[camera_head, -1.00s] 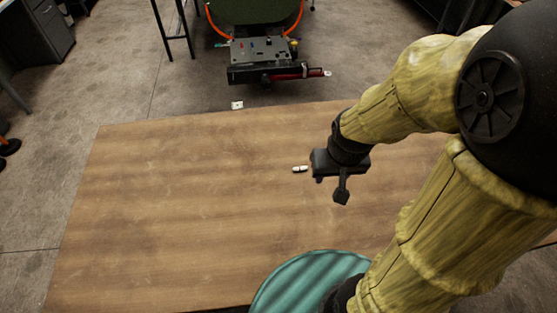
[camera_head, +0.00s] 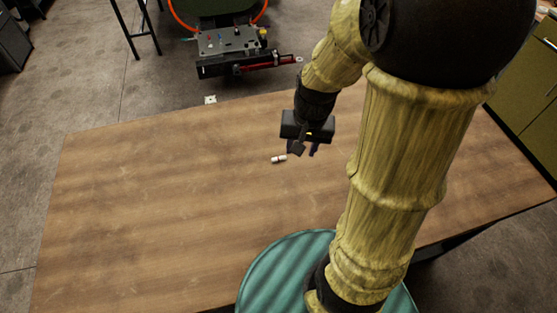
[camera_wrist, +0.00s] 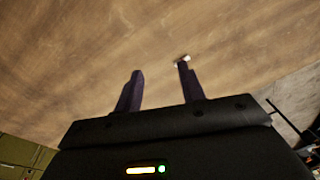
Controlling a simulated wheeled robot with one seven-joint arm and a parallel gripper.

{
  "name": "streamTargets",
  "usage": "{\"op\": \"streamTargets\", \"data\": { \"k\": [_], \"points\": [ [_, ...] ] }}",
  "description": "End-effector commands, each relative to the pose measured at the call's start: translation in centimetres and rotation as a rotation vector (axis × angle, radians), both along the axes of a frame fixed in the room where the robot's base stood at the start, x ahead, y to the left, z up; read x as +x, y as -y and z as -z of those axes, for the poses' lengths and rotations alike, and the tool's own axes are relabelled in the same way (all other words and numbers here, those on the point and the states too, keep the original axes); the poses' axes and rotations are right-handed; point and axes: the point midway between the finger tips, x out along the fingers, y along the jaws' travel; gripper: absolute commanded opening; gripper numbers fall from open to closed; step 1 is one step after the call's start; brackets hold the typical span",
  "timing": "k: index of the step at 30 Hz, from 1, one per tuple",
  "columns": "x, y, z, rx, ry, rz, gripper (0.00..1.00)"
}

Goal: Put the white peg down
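The small white peg (camera_head: 279,159) lies on its side on the brown wooden tabletop (camera_head: 150,200), with a darker band around its middle. My gripper (camera_head: 304,150) is just to the right of it in the head view, above the tabletop. In the wrist view the two dark fingers of my gripper (camera_wrist: 160,70) stand apart with nothing between them. The white peg (camera_wrist: 182,58) shows just beyond the right fingertip, partly hidden by it. I cannot tell whether that finger touches it.
A round teal ribbed surface (camera_head: 285,268) is at the near edge of the table. A grey bench-like unit with a red tool (camera_head: 265,63) stands beyond the far edge. The left tabletop is clear.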

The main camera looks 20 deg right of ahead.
Motion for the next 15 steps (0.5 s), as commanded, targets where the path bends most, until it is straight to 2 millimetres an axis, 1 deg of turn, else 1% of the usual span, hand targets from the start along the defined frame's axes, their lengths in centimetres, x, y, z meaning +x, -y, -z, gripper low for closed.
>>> {"op": "streamTargets", "data": {
  "k": [1,9,12,15],
  "points": [
    [1.1,1.0,1.0,0.036,-0.041,0.108,0.4],
    [6.6,5.1,3.4,0.301,-0.285,0.688,0.4],
    [8.6,6.8,4.0,0.41,-0.373,0.871,0.4],
    [10.3,8.4,4.4,0.508,-0.448,1.011,0.4]
  ]
}}
